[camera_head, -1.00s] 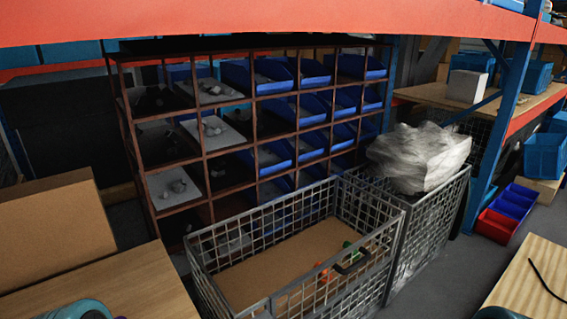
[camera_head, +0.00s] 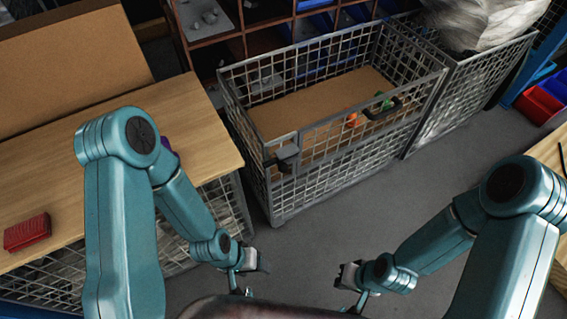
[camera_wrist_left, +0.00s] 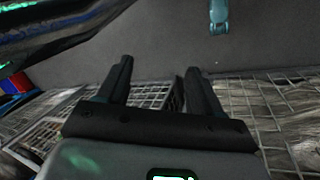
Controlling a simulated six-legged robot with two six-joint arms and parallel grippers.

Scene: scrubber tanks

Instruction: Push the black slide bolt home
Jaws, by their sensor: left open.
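A dark slide bolt (camera_head: 287,158) sits at the near left corner of the grey wire cage (camera_head: 258,203), on its front gate frame. Whether it is fully home is too small to tell. My left gripper (camera_head: 250,275) hangs low in front of the cage, below and left of the bolt, apart from it. In the left wrist view my left gripper (camera_wrist_left: 158,80) has two black fingers apart with nothing between them. My right gripper (camera_head: 347,278) is low at the right, away from the cage; its jaws are too small to read.
Orange and green items lie inside the cage. A wooden table (camera_head: 190,110) with a red brush (camera_head: 27,232) stands left. The grey floor (camera_head: 330,225) before the cage is clear.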

